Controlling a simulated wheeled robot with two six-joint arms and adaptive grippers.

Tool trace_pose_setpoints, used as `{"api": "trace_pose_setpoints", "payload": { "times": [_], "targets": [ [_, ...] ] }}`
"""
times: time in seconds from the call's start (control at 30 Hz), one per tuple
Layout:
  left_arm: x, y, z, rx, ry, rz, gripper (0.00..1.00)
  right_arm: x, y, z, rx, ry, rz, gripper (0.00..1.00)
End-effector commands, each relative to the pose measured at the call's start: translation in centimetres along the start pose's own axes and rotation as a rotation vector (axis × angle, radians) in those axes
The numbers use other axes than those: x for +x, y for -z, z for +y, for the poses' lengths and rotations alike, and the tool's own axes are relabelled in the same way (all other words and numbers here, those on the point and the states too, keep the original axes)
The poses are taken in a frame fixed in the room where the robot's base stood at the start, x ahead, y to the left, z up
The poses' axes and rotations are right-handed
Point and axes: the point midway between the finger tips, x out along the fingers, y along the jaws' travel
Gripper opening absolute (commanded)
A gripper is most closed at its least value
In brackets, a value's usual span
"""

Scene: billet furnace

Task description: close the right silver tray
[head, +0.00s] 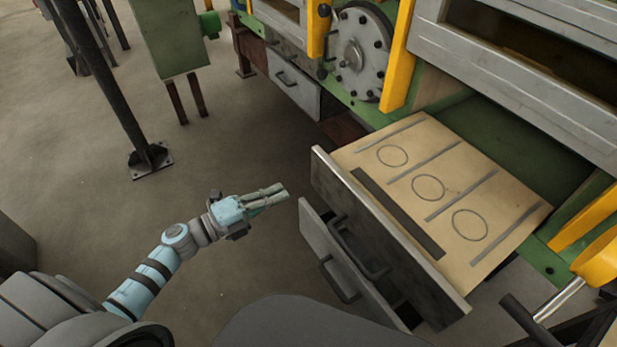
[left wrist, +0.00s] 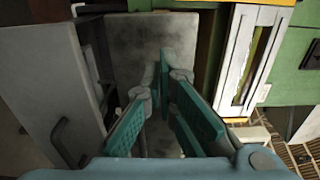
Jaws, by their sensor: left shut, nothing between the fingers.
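The right silver tray (head: 392,232) is pulled out from the machine, with a dull grey metal front and a dark bar handle. A tan board with several circles and grey strips lies on it. A lighter silver drawer (head: 313,235) with its own handle stands out below it. My left gripper (head: 276,194) is shut and empty, left of the tray front and apart from it. In the left wrist view the teal-padded fingers (left wrist: 160,110) point away from me, and a grey panel with a handle (left wrist: 45,75) stands at left. My right gripper is not seen.
A closed silver drawer (head: 293,84) sits farther left under the round flanged wheel (head: 360,55). A green box on legs (head: 168,38) and a dark post (head: 110,85) stand at the back left. The floor around my left gripper is clear.

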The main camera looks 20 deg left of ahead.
Motion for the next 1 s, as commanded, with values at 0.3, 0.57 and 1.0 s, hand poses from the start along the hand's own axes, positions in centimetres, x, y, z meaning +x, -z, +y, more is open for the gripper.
{"api": "trace_pose_setpoints", "payload": {
  "times": [0.3,0.57,1.0],
  "targets": [
    [6.7,-0.1,-0.2,-0.004,0.003,-0.003,0.0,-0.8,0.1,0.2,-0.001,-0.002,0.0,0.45],
    [9.0,-0.1,0.0,-0.003,0.0,-0.003,0.0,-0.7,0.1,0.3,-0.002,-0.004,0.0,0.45],
    [9.1,-0.3,0.0,-0.004,0.0,-0.01,0.0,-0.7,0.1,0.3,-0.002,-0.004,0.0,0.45]
  ]
}}
